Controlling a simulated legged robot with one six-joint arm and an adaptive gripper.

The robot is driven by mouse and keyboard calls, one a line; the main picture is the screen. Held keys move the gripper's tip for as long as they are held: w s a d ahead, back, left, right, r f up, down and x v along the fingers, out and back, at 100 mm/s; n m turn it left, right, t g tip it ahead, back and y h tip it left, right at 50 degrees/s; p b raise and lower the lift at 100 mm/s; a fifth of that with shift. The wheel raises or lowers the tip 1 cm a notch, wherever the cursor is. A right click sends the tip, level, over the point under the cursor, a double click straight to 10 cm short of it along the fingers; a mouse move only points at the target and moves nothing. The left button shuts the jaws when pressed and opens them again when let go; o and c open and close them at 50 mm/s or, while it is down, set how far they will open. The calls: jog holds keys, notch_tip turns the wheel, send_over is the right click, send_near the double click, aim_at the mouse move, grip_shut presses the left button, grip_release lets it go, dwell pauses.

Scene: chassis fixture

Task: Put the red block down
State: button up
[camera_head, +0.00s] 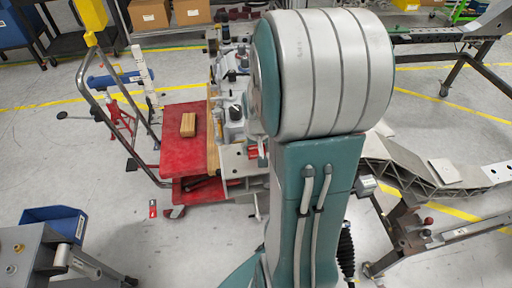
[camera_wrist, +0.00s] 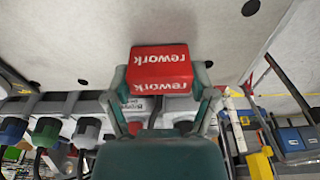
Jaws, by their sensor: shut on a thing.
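The red block (camera_wrist: 160,62) shows in the wrist view, with "rework" in white letters upside down on it. My gripper (camera_wrist: 161,84) is shut on it, one finger against each side. In the head view my own arm stands in front, and neither the block nor the gripper shows there. I cannot tell from these frames what lies directly under the block.
A red cart top (camera_head: 183,150) with a tan block (camera_head: 188,124) on it stands left of my arm in the head view. A blue bin (camera_head: 54,222) is at lower left. A grey ribbed beam (camera_head: 400,165) on stands is at right.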

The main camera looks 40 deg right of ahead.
jog(key=shift+f, duration=0.1)
jog(key=o, duration=0.8)
jog(key=shift+o, duration=0.2)
notch_tip(320, 180, up, 12)
jog(key=s+a, duration=0.1)
jog(key=s, duration=0.1)
jog(key=s+a+r+n+t, duration=0.2)
jog(key=s+a+r+n, duration=0.1)
jog(key=a, duration=0.6)
jog(key=s+a+r+n+t+y, duration=0.1)
jog(key=s+a+r+n+t, duration=0.1)
jog(key=a, duration=0.8)
jog(key=shift+s+a+r+n, duration=0.15)
jog(key=shift+s+r+n, duration=0.45)
jog(key=shift+s+r, duration=0.15)
jog(key=shift+a, duration=0.1)
